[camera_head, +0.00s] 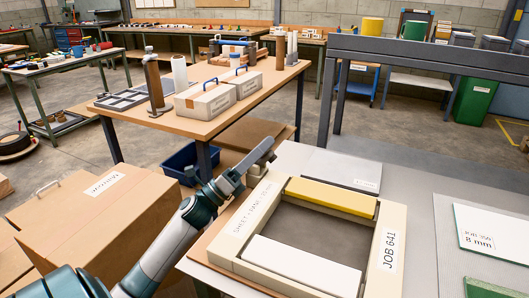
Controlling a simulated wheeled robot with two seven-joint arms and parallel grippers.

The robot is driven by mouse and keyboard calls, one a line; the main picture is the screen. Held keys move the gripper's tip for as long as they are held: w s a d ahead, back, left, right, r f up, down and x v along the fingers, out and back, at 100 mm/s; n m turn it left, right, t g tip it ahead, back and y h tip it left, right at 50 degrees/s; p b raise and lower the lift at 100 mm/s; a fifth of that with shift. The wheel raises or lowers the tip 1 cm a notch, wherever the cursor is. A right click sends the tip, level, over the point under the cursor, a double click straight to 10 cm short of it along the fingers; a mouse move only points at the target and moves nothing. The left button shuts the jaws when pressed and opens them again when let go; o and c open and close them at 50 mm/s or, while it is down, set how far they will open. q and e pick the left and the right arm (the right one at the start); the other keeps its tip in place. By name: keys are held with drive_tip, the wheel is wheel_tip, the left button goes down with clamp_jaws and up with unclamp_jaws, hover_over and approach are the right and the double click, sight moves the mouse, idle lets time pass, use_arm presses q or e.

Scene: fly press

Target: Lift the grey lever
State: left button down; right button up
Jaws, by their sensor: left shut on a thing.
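My left arm reaches in from the lower left, and its gripper (232,183) is beside the left rear corner of the cream frame. The gripper is shut on the grey lever (259,154), a flat bar that slants up to the right from the jaws. The jaws hide the lever's near end, and I cannot make out what it is fixed to. My right gripper is not in view.
The cream frame (228,255) marked JOB 641 holds a yellow bar (331,197) and a white block (300,267). A grey plate (340,169) lies behind it. Cardboard boxes (95,215) stand left. A wooden table (205,126) with grey boxes stands behind.

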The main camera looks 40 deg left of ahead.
use_arm(q)
drive_tip(key=shift+a, duration=0.1)
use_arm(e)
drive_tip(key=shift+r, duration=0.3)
use_arm(q)
drive_tip(key=c, duration=1.3)
unclamp_jaws()
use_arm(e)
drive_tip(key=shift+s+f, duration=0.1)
